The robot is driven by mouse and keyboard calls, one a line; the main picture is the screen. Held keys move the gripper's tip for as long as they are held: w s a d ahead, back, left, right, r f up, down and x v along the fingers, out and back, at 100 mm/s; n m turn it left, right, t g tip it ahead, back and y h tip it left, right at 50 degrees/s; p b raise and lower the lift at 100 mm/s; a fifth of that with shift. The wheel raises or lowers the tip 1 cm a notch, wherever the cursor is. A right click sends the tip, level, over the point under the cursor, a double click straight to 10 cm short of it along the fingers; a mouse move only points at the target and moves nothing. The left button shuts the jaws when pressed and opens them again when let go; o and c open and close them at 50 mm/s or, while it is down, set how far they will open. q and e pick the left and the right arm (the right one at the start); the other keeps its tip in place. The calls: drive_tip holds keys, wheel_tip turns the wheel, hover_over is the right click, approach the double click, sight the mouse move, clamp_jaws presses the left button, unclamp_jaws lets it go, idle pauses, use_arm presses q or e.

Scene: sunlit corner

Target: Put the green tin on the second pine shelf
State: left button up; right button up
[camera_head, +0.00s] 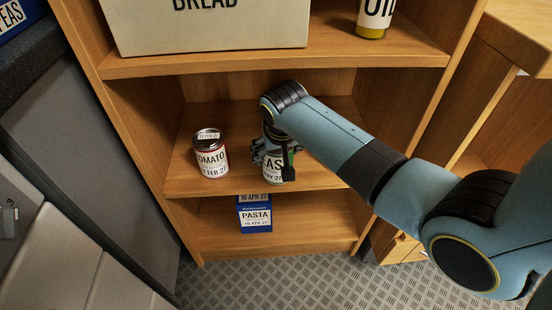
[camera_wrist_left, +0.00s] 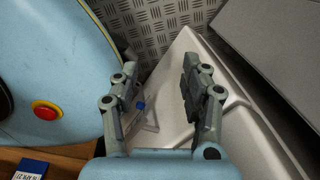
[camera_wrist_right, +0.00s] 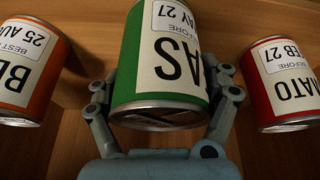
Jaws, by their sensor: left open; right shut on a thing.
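The green tin (camera_wrist_right: 165,60) is between the fingers of my right gripper (camera_wrist_right: 164,88), which is shut on it. In the head view the tin (camera_head: 279,173) is partly hidden by the gripper (camera_head: 272,158) and my right arm. It is upright over the middle pine shelf (camera_head: 235,184), near its front edge. I cannot tell whether its base touches the board. A red tomato tin (camera_head: 211,160) stands on the same shelf to its left. My left gripper (camera_wrist_left: 156,80) is open and empty, away from the shelves.
An orange-labelled tin (camera_wrist_right: 30,65) is beside the green tin in the right wrist view. A bread box (camera_head: 205,30) and an oil container (camera_head: 374,20) are on the shelf above. A blue pasta box (camera_head: 255,217) is on the shelf below. A grey appliance (camera_head: 85,150) borders the left.

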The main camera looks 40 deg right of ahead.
drive_tip(key=shift+w+r, duration=0.15)
drive_tip(key=shift+r, duration=0.05)
drive_tip(key=shift+f, duration=0.1)
drive_tip(key=shift+f, duration=0.15)
drive_tip(key=o, duration=1.6)
drive_tip(key=shift+f, duration=0.1)
